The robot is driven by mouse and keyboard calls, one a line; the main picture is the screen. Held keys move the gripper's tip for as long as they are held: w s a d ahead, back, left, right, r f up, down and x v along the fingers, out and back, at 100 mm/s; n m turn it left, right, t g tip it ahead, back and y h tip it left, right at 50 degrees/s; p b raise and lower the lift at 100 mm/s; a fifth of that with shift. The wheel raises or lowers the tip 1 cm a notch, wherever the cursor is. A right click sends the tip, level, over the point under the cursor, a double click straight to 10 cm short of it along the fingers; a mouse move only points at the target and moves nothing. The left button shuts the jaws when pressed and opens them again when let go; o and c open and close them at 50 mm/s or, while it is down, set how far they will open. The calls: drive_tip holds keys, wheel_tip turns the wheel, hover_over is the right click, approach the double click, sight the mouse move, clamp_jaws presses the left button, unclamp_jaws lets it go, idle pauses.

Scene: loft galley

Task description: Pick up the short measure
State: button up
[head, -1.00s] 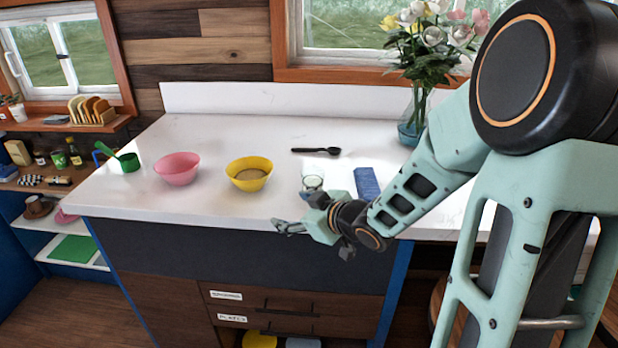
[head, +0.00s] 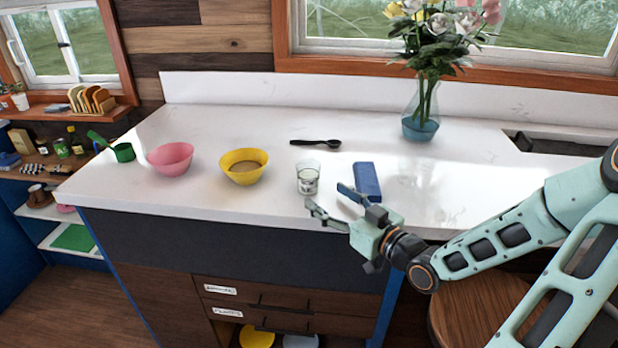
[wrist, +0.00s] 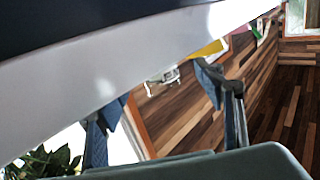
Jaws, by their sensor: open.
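My gripper (head: 330,200) is open and empty at the counter's front edge, its two fingers spread in the wrist view (wrist: 155,95). A small clear glass (head: 308,178) with a pale lower part and dark marks stands upright just beyond the fingertips. It also shows between the fingers in the wrist view (wrist: 163,78). A green cup with a handle (head: 123,152) sits at the counter's far left. A black spoon (head: 316,142) lies behind the glass. I cannot tell by looks alone which of these is the short measure.
A blue block (head: 367,182) lies right of the glass, close to one finger. A yellow bowl (head: 243,167) with tan contents and a pink bowl (head: 170,159) stand left. A flower vase (head: 421,120) stands at the back right. The white counter (head: 250,125) is clear behind the bowls.

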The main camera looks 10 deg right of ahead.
sight(316, 185)
drive_tip(key=x, duration=0.3)
drive_tip(key=shift+w+a, duration=0.1)
drive_tip(key=shift+a, duration=0.05)
drive_tip(key=shift+d+r+p+x, duration=0.1)
drive_tip(key=shift+r+p+x, duration=0.1)
drive_tip(key=shift+x, duration=1.15)
drive_tip(key=shift+d+r+p+x, duration=0.1)
drive_tip(key=shift+p+x, duration=0.1)
drive_tip(key=shift+x, duration=1.1)
drive_tip(key=shift+w, duration=0.15)
drive_tip(key=c, duration=1.4)
